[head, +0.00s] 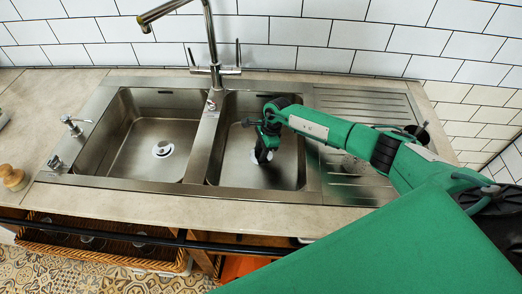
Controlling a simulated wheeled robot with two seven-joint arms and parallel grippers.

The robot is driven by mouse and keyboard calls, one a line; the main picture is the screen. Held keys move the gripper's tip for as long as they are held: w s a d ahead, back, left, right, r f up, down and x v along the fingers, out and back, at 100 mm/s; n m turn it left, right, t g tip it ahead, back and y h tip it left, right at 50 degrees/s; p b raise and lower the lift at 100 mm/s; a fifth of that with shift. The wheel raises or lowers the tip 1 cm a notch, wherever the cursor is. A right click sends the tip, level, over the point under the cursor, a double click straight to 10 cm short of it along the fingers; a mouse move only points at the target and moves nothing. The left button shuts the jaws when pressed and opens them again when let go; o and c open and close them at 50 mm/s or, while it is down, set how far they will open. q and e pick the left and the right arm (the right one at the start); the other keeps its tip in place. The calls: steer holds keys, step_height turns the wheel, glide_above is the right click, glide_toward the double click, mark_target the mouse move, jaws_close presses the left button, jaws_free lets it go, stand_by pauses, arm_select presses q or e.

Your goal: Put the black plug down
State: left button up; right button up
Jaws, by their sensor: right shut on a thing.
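My right gripper (264,134) hangs over the right sink basin (285,172), pointing down. It is shut on the black plug (262,153), a small dark shape at its fingertips. The fingers and the plug are both dark and small, so their outlines are hard to part. The plug shows in front of the pale drain (254,158) of that basin and partly hides it. I cannot tell whether the plug touches the basin floor. My left gripper is not in view.
The left basin (130,165) is empty, with a white drain fitting. A tall faucet (209,40) stands behind the divider. The ribbed drainboard (355,100) lies right, partly under my right arm. A soap dispenser (72,126) and a wooden-handled item (13,178) are at left.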

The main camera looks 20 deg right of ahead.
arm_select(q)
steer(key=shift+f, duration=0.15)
arm_select(e)
steer(key=shift+f, duration=0.15)
steer(key=shift+s, duration=0.1)
steer(key=o, duration=0.9)
steer(key=shift+o, duration=0.2)
steer(key=shift+r+p, duration=0.35)
steer(key=shift+p, duration=0.1)
steer(key=shift+o, duration=0.2)
steer(key=shift+r+p, duration=0.4)
steer(key=shift+p, duration=0.05)
arm_select(q)
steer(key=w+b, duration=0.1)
steer(key=b, duration=0.2)
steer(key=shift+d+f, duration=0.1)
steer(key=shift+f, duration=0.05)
arm_select(e)
steer(key=v, duration=1.1)
steer(key=shift+r, duration=0.35)
steer(key=shift+d, duration=0.15)
